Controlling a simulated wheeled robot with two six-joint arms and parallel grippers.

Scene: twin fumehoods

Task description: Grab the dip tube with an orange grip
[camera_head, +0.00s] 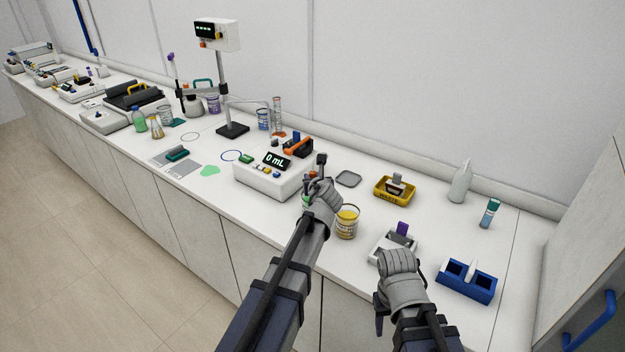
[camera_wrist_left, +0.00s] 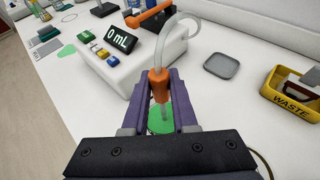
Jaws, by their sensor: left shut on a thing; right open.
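The dip tube has an orange grip (camera_wrist_left: 158,84) and a clear hose looping up from it in the left wrist view. My left gripper (camera_wrist_left: 158,100) is shut on this grip, with one purple finger on each side. The clear lower tube points down over a round green area; I cannot tell whether its tip is inside a vessel. In the head view my left gripper (camera_head: 314,188) is beside the white pump box (camera_head: 262,180) and hides most of the grip. My right gripper (camera_head: 399,262) is empty and open near the counter's front, its fingers mostly hidden.
A beaker of yellow liquid (camera_head: 347,223) stands right of my left gripper. A pale tray (camera_head: 378,248) with a purple item is by my right gripper. A yellow waste bin (camera_head: 380,196), blue rack (camera_head: 467,286) and grey dish (camera_head: 348,179) stand nearby.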

